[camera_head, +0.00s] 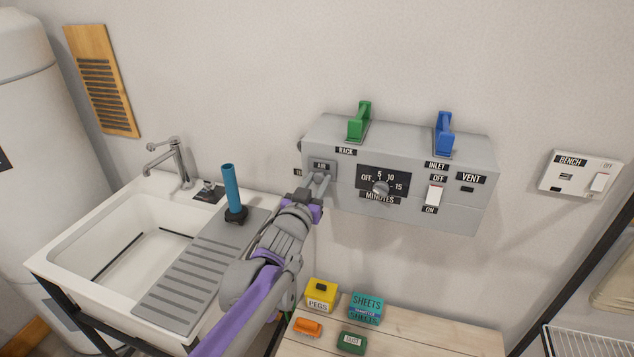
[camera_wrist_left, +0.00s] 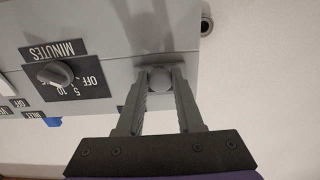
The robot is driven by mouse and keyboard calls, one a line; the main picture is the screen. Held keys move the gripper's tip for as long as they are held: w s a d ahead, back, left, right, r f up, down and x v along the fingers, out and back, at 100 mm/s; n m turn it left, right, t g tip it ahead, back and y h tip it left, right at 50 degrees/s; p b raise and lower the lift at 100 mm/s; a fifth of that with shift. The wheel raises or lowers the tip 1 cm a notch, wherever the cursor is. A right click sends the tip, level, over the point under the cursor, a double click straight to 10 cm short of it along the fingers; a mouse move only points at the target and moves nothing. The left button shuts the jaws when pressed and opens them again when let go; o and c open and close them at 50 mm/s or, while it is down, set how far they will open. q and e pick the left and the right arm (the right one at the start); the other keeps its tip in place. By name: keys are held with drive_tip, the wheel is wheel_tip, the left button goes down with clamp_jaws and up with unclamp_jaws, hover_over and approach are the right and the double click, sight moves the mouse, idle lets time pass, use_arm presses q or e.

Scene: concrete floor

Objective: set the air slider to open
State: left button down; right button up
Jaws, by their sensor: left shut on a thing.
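The grey control box (camera_head: 465,207) is on the wall, with an AIR label (camera_head: 321,166) at the left end of its front. My left gripper (camera_head: 318,183) reaches up to the box just below that label. In the left wrist view my left gripper (camera_wrist_left: 159,88) has its fingers on both sides of a small round grey knob (camera_wrist_left: 159,78), which I take for the air slider, and is shut on it. The fingers hide part of the knob and its track, so I cannot tell its setting. My right gripper is not in view.
A timer dial (camera_head: 380,188) and a white rocker switch (camera_head: 434,194) sit right of the gripper. Green (camera_head: 359,121) and blue (camera_head: 444,133) levers stand on top of the box. A sink (camera_head: 125,235) is at left; small boxes lie on a wooden bench (camera_head: 430,335) below.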

use_arm(q)
drive_tip(key=shift+f, duration=0.1)
idle(0.7)
wheel_tip(320, 180, down, 5)
drive_tip(key=b, duration=0.3)
drive_tip(key=shift+f, duration=0.15)
drive_tip(key=c, duration=0.6)
unclamp_jaws()
drive_tip(key=shift+s, duration=0.1)
drive_tip(key=v, duration=1)
drive_tip(key=shift+s+a+b, duration=0.1)
drive_tip(key=shift+s+b, duration=0.2)
drive_tip(key=shift+s, duration=0.05)
